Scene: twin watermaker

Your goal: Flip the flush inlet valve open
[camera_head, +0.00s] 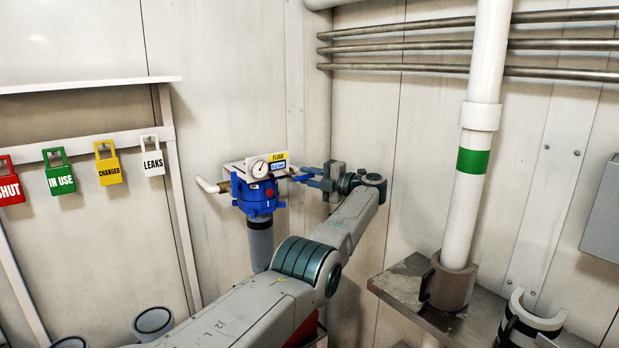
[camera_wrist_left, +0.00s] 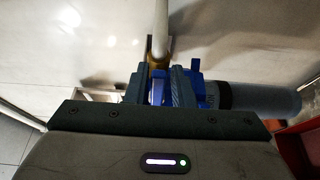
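The blue filter head (camera_head: 258,194) is on the wall, with a round gauge (camera_head: 259,168), a yellow FLUSH label (camera_head: 278,157) and a dark cylinder (camera_head: 261,242) below. My left gripper (camera_head: 298,177) reaches in from the right of this unit, its fingers close to its right side. In the left wrist view, the two fingers (camera_wrist_left: 163,88) stand slightly apart with a blue part between them, in front of a brass fitting and a white pipe (camera_wrist_left: 160,32). I cannot tell whether they grip it. The valve handle is not clearly made out. My right gripper is not in view.
Padlock-shaped tags, including IN USE (camera_head: 60,175) and LEAKS (camera_head: 152,158), hang on a rail at left. A thick white pipe (camera_head: 485,70) with a green band stands at right above a metal shelf (camera_head: 400,282). Thin pipes (camera_head: 420,45) run along the wall.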

